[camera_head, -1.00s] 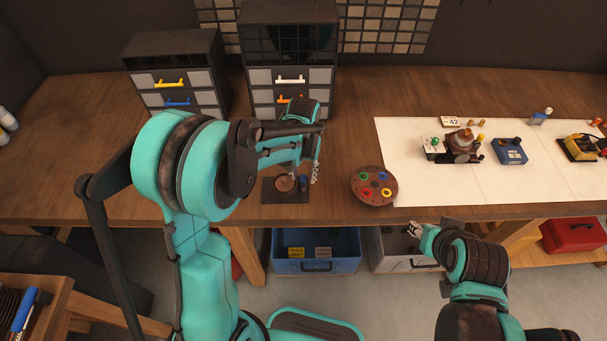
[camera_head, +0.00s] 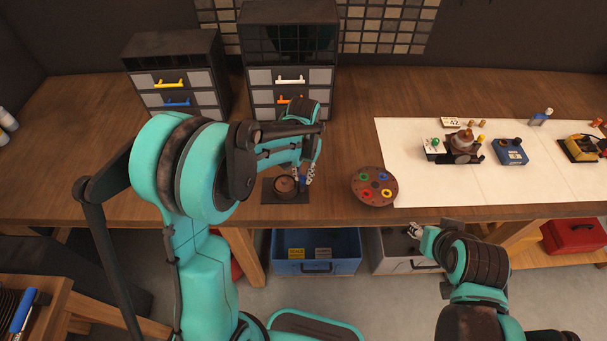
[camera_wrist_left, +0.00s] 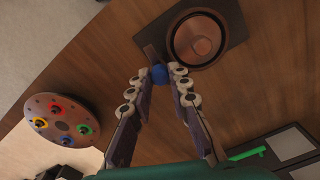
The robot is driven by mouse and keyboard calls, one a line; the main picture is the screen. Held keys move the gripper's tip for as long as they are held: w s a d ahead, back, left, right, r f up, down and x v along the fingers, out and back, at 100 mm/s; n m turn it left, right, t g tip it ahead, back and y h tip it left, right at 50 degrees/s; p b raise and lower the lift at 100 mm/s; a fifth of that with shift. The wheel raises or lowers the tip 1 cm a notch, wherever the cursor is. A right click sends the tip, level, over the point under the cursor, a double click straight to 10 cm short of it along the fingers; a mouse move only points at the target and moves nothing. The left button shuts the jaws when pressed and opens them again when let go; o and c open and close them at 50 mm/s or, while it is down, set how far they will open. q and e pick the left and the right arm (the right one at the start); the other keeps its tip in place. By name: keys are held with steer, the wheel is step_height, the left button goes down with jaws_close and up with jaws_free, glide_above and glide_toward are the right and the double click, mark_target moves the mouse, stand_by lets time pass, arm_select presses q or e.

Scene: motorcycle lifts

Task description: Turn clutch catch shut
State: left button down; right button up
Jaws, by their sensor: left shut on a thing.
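The clutch (camera_head: 287,187) is a round dark cup with a coppery inside on a dark base plate (camera_head: 272,196), near the front edge of the bench. In the left wrist view the clutch (camera_wrist_left: 197,39) is at the top. Its blue catch (camera_wrist_left: 159,74) sits beside the cup rim, between my left fingertips. My left gripper (camera_head: 304,176) is shut on the blue catch, which it partly hides in the head view. Whether the catch is turned shut cannot be told. My right gripper (camera_head: 415,231) is low in front of the bench, too small to read.
A round brown plate with coloured rings (camera_head: 374,186) lies to the right of the clutch. Drawer cabinets (camera_head: 290,60) stand behind. A white mat (camera_head: 430,185) with several devices covers the right side. Blue and grey bins sit below the bench.

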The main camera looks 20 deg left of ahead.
arm_select(q)
steer(key=m+b, duration=0.1)
steer(key=m, duration=0.7)
steer(key=m+b, duration=0.1)
steer(key=m, duration=0.3)
steer(key=shift+m, duration=2.2)
steer(key=c, duration=1.4)
jaws_free()
steer(key=shift+r, duration=0.1)
